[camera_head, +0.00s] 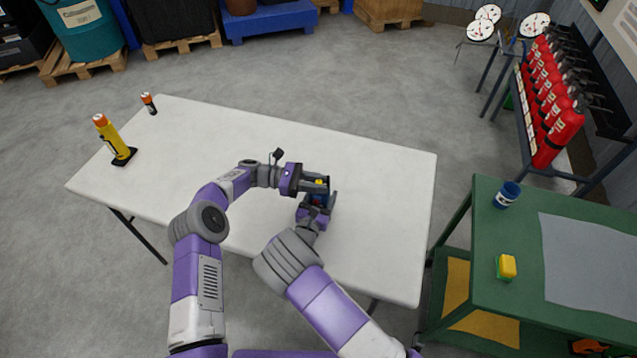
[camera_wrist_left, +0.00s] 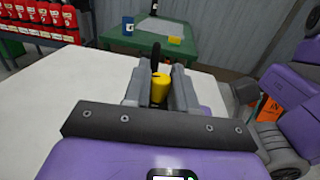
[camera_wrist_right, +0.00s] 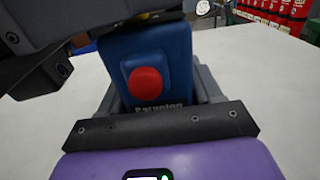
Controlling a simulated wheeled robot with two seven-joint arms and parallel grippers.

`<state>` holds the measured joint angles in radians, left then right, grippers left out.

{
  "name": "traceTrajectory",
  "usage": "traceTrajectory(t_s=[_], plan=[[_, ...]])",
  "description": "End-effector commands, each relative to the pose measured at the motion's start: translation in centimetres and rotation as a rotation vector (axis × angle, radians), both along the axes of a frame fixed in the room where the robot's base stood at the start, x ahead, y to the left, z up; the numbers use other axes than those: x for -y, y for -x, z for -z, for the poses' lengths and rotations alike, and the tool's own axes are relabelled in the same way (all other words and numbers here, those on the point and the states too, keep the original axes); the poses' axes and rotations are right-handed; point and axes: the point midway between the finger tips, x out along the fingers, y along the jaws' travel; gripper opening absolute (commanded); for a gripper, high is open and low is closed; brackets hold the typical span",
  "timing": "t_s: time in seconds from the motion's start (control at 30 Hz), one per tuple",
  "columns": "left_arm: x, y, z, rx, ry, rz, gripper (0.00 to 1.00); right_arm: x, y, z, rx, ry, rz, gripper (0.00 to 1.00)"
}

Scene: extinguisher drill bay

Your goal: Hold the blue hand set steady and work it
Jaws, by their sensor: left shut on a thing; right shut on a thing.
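The blue hand set (camera_head: 318,199) is above the white table, between my two grippers. In the right wrist view it is a blue block (camera_wrist_right: 175,58) with a round red button (camera_wrist_right: 145,83) and partly hidden lettering. My right gripper (camera_head: 320,203) is shut on its body from the near side. My left gripper (camera_head: 317,184) reaches in from the left and is shut on a yellow part (camera_head: 319,181) at the top of the set. In the left wrist view this yellow cylinder (camera_wrist_left: 160,88) sits between the grey fingers. The red button looks uncovered.
The white table (camera_head: 380,180) is mostly bare. A yellow cylinder with an orange top (camera_head: 113,139) and a small dark item with an orange top (camera_head: 149,103) stand at its left. A green table (camera_head: 500,225) at right holds a blue cup (camera_head: 507,195) and a yellow-green block (camera_head: 506,267).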

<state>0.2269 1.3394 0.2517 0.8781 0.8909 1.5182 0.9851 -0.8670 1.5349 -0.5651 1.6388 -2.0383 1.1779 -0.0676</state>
Motion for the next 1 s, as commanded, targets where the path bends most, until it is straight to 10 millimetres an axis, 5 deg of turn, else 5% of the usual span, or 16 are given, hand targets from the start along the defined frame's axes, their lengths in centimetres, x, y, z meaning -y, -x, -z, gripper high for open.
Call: traceTrajectory(t_s=[0.73,0.77,0.8,0.87,1.0], plan=[[-0.01,0.05,-0.11,0.001,-0.002,0.066,0.00,-0.04,0.06,0.11,-0.003,0.001,-0.001,0.15],[-0.01,0.06,-0.11,0.001,-0.002,0.066,0.29,-0.04,0.06,0.11,-0.003,0.001,-0.001,0.15],[-0.01,0.06,-0.10,0.001,-0.002,0.066,0.35,-0.03,0.06,0.11,-0.003,0.001,-0.001,0.15],[-0.01,0.06,-0.08,0.000,-0.002,0.066,0.44,-0.03,0.06,0.11,-0.003,0.001,-0.001,0.15],[-0.02,0.07,-0.04,0.000,-0.003,0.066,0.44,-0.02,0.06,0.11,-0.003,0.001,-0.001,0.15]])
